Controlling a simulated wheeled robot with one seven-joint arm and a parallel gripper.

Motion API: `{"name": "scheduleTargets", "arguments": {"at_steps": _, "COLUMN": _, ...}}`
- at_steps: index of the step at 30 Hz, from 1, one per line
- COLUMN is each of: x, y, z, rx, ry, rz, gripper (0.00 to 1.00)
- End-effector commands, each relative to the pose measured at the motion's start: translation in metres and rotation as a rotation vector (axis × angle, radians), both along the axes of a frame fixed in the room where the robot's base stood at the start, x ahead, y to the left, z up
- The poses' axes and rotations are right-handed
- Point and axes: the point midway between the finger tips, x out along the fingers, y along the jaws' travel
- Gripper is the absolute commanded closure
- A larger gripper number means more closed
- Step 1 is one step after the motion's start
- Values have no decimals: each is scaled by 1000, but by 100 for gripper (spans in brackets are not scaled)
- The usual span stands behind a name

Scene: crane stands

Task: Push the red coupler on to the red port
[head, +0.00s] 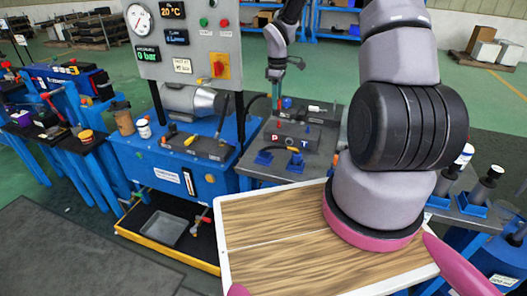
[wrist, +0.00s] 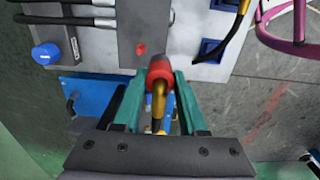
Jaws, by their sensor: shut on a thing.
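In the wrist view, the red coupler (wrist: 160,72) sits between the green fingers of my gripper (wrist: 158,84), which is shut on it. A yellow-orange hose runs from the coupler back towards the wrist. A small red port (wrist: 140,48) shows on the grey block (wrist: 142,22), just beyond the coupler and slightly left of it. The coupler and the port look apart. In the head view, my gripper (head: 277,94) hangs above the dark port block (head: 288,136) marked P and T. The coupler is too small to make out clearly there.
Black hoses (wrist: 75,20) and a blue cap (wrist: 46,54) lie left of the block in the wrist view; a blue holder (wrist: 209,49) is at right. In the head view, the gauge panel (head: 190,45) stands left of my gripper, and a wooden-topped tray (head: 285,225) is in front.

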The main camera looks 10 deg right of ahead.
Motion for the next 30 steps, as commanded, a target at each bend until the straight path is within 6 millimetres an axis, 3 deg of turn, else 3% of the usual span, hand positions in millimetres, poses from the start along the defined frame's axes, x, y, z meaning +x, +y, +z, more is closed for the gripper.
{"name": "scheduleTargets", "arguments": {"at_steps": 6, "x": 33, "y": -23, "z": 22, "rx": 1, "ry": -2, "rz": -3, "gripper": 100}}
{"name": "scheduleTargets", "arguments": {"at_steps": 16, "x": 31, "y": -22, "z": -29, "rx": 0, "ry": 2, "rz": 2, "gripper": 100}}
{"name": "scheduleTargets", "arguments": {"at_steps": 30, "x": 31, "y": -22, "z": -37, "rx": 0, "ry": 0, "rz": 1, "gripper": 100}}
